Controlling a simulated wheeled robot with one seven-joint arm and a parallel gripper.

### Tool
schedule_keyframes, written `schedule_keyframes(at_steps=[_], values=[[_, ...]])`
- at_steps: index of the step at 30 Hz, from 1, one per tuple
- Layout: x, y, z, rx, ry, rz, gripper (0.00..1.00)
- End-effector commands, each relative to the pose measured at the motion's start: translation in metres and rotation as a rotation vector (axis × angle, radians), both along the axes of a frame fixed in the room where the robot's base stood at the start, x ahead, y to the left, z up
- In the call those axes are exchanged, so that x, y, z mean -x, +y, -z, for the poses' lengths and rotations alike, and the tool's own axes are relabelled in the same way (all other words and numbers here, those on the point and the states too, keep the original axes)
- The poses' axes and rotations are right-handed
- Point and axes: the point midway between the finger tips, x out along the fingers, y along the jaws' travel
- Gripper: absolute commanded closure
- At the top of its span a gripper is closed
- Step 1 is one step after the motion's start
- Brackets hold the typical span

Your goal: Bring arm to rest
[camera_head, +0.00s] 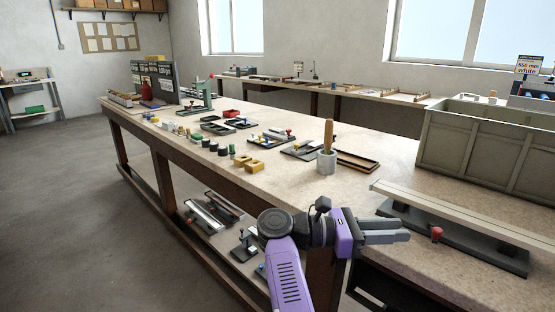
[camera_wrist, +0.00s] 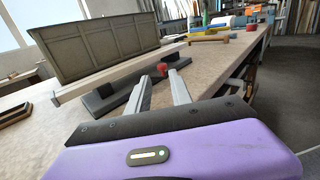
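My purple-bodied gripper (camera_head: 408,230) is held out over the front edge of the long workbench (camera_head: 330,205), at the lower right of the head view. Its two grey fingers point right. In the wrist view my gripper (camera_wrist: 159,76) has its fingers apart with nothing between them. A long pale profile (camera_head: 460,212) lies on a dark fixture (camera_head: 455,240) just beyond the fingers. In the wrist view the profile (camera_wrist: 110,78) and the red knob (camera_wrist: 162,69) of the fixture show past the fingertips. I cannot tell the exact gap to the fixture.
A large grey-green crate (camera_head: 485,150) stands behind the profile. A wooden-handled brush in a grey cup (camera_head: 327,161) and yellow blocks (camera_head: 248,164) stand on the bench farther left. Several small fixtures lie beyond. A lower shelf (camera_head: 205,230) holds more tools. Floor at left is clear.

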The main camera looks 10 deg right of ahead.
Motion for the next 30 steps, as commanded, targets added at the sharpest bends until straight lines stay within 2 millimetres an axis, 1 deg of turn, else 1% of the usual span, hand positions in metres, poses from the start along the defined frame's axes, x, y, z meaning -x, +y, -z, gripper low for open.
schedule_keyframes(at_steps=[2, 5, 6, 8, 9, 12, 15, 19, 23, 26, 30], values=[[-0.010, -0.001, -0.006, 0.017, 0.057, -0.041, 0.74], [-0.024, -0.004, -0.033, 0.081, 0.123, -0.101, 0.74], [-0.029, -0.004, -0.047, 0.113, 0.142, -0.121, 0.74], [-0.033, -0.004, -0.066, 0.180, 0.188, -0.153, 0.74], [-0.034, -0.004, -0.075, 0.232, 0.226, -0.169, 0.74], [-0.032, -0.004, -0.092, 0.371, 0.335, -0.196, 0.74], [-0.027, 0.000, -0.101, 0.502, 0.446, -0.204, 0.74], [-0.015, 0.008, -0.102, 0.683, 0.613, -0.198, 0.74], [0.004, 0.022, -0.091, 0.885, 0.814, -0.172, 0.74], [0.021, 0.035, -0.077, 1.036, 0.976, -0.142, 0.74], [0.048, 0.054, -0.049, 1.231, 1.192, -0.096, 0.74]])
